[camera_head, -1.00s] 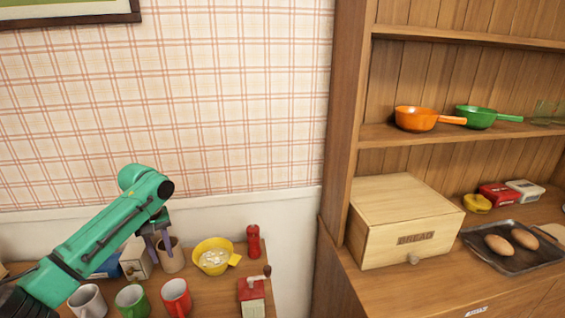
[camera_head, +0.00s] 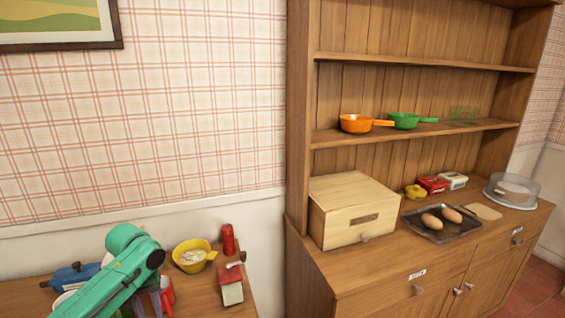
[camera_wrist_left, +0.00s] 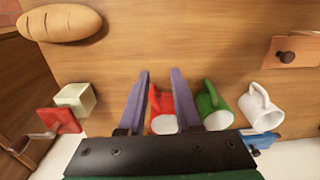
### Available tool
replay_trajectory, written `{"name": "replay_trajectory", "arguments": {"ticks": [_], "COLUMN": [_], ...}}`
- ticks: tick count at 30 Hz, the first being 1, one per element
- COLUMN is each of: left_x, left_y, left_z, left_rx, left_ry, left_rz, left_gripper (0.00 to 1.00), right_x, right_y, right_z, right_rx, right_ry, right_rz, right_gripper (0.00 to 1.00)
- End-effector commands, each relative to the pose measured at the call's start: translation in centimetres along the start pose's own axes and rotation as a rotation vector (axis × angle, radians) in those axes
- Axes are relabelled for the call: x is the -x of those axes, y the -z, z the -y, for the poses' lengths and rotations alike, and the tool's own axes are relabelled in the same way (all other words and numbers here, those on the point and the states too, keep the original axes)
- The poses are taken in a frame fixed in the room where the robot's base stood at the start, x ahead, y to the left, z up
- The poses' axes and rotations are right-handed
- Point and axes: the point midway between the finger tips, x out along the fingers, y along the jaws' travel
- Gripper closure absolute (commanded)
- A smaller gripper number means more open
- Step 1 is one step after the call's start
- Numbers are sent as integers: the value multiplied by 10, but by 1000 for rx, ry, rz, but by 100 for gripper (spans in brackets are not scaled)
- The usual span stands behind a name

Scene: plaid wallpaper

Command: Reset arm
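My left gripper (camera_head: 152,300) is at the lower left in the head view, at the end of my green arm and above the table. In the left wrist view its two purple fingers (camera_wrist_left: 161,75) are apart. A red mug (camera_wrist_left: 162,108) shows between them, and I see no grip on it. A green mug (camera_wrist_left: 211,106) and a white mug (camera_wrist_left: 260,108) stand to the right of the fingers. In the head view the arm hides most of the mugs. My right gripper is in neither view.
A bread loaf (camera_wrist_left: 60,22) lies at the wrist view's upper left. A wooden cabinet with a bread box (camera_head: 340,220) stands to the right.

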Motion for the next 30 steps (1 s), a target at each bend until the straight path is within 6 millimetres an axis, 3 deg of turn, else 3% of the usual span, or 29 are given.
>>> {"name": "replay_trajectory", "arguments": {"ticks": [5, 9, 14, 20, 30], "left_x": [-42, -70, -89, -90, -83], "left_y": [-40, -85, -143, -182, -222], "left_z": [-45, -81, -103, -85, -16], "left_rx": [-224, -412, -564, -601, -566], "left_ry": [-35, -103, -200, -219, -110], "left_rz": [-17, -55, -138, -225, -291], "left_gripper": [67, 67, 67, 67, 67], "right_x": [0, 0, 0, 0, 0], "right_y": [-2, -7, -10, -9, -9], "right_z": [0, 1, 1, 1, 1], "right_rx": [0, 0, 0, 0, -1], "right_ry": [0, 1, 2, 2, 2], "right_rz": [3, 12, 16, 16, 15], "right_gripper": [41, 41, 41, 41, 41]}}
